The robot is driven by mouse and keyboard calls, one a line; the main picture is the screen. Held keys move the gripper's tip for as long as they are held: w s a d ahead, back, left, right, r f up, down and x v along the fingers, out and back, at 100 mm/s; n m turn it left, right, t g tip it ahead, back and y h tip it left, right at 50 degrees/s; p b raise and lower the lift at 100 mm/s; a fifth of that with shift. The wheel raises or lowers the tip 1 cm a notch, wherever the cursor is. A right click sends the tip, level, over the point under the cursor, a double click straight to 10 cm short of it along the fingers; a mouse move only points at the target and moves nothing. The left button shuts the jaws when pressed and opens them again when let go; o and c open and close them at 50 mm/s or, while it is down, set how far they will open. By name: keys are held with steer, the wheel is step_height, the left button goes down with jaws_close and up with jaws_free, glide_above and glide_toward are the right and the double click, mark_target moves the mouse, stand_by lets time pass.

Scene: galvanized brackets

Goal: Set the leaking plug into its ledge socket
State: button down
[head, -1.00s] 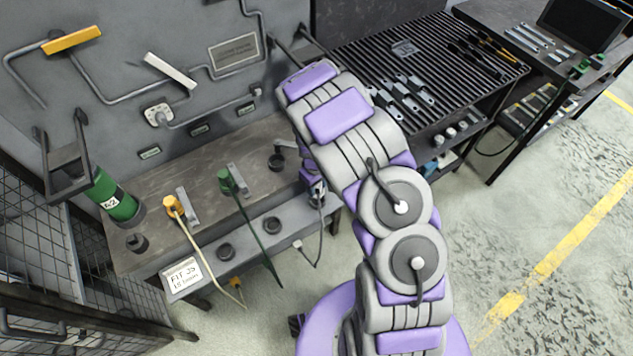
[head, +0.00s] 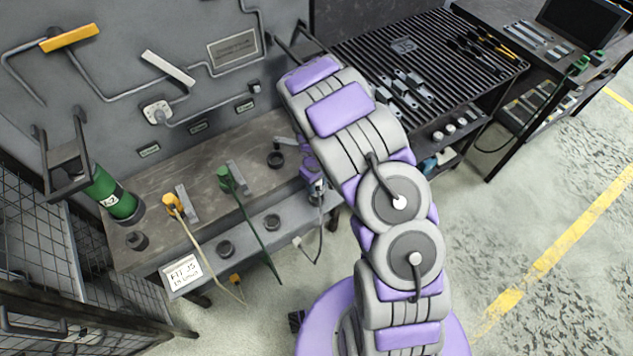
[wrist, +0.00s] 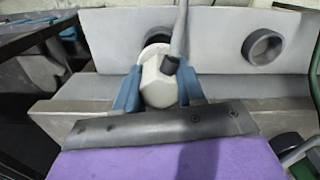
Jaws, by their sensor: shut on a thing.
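My gripper (wrist: 158,88) has its blue fingers shut on a pale, faceted plug (wrist: 157,78) with a grey cable leaving its top right. In the wrist view the plug is in front of the pale ledge face (wrist: 215,45). A dark socket ring (wrist: 157,34) shows partly behind the plug; I cannot tell whether the plug is inside it. Another open socket (wrist: 264,47) is to the right. In the head view my gripper (head: 316,186) is at the ledge's right end, mostly hidden by my arm. Two ledge sockets (head: 225,248) (head: 272,222) are empty.
An orange plug (head: 173,204) and a green plug (head: 224,177) with trailing cables rest on the bench (head: 150,190). A green cylinder (head: 112,195) stands at left. A slatted table (head: 400,50) with metal brackets is at back right. The floor at right is clear.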

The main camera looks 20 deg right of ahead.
steer(key=shift+f, duration=0.2)
stand_by(0.3)
steer(key=shift+f, duration=1.7)
steer(key=c, duration=0.6)
jaws_free()
steer(key=shift+w+a+r+p, duration=0.1)
steer(key=shift+r+p, duration=1)
steer(key=shift+r, duration=7.5)
